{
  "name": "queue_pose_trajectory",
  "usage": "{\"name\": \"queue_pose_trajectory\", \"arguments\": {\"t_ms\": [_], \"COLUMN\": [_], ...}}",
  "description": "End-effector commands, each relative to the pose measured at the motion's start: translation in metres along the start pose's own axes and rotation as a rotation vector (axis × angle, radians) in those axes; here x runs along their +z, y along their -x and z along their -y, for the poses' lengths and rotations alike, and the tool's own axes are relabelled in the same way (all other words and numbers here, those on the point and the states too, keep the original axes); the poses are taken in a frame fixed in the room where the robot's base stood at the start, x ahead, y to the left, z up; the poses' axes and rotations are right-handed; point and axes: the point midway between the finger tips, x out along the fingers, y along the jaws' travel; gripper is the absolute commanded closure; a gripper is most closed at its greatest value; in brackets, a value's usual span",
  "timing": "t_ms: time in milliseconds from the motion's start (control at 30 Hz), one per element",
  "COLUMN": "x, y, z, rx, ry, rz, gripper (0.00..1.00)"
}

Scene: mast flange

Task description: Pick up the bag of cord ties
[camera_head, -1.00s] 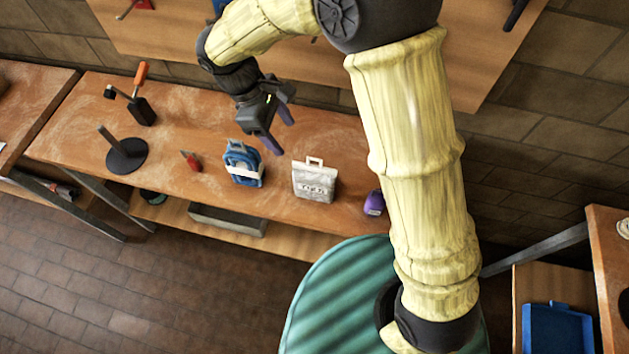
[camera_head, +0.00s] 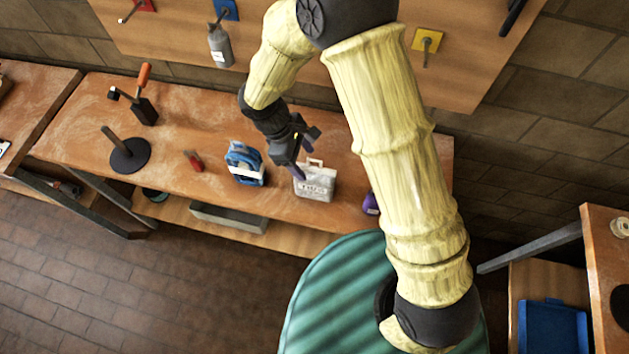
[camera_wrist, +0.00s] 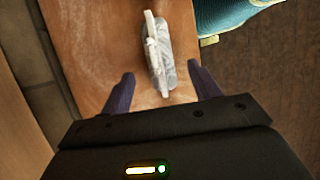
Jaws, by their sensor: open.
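The bag of cord ties appears to be the pale grey-white bag (camera_head: 317,185) with a dark-lettered label and a handle loop on top. It stands upright on the brown workbench (camera_head: 240,125). My gripper (camera_head: 307,160) is open and empty, just above and at the upper left of the bag, partly covering its top left corner. In the wrist view the bag (camera_wrist: 160,55) shows edge-on, ahead of the gap between the two purple fingers (camera_wrist: 160,80). The fingers appear apart from it.
A blue pack (camera_head: 245,165) stands close left of the bag, a purple item (camera_head: 371,203) to the right. A small red item (camera_head: 194,161), a round black stand (camera_head: 124,157) and an orange-handled tool (camera_head: 144,105) are further left.

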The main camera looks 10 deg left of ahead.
Motion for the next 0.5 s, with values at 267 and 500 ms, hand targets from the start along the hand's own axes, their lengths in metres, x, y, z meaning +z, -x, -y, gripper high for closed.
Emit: {"name": "queue_pose_trajectory", "arguments": {"t_ms": [267,500], "x": [0.006,0.004], "y": [-0.026,-0.051], "z": [0.0,0.0], "rx": [-0.004,-0.001], "ry": [0.002,0.001], "rz": [0.005,0.002], "gripper": [0.38,0.38]}}
